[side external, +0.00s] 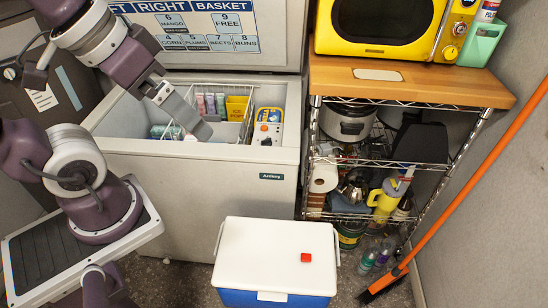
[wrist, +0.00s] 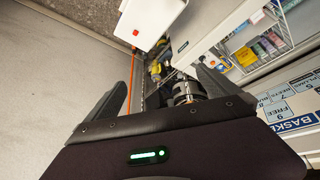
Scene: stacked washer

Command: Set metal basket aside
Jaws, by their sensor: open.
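The metal basket (side external: 247,108) is a wire basket in the open white chest freezer (side external: 200,172), with several colored packages in it. Its wire and packages also show at the upper right of the wrist view (wrist: 232,62). My gripper (side external: 203,130) is over the front left part of the freezer opening and hides part of the basket. In the wrist view my gripper (wrist: 163,85) has its two dark fingers spread with nothing between them. I cannot tell from the side view whether a finger touches the wire.
A blue cooler with a white lid (side external: 275,258) stands on the floor before the freezer, with a small red object (side external: 306,257) on it. A wire shelf rack (side external: 385,160) with a yellow microwave (side external: 385,27) stands right. An orange-handled broom (side external: 450,195) leans there.

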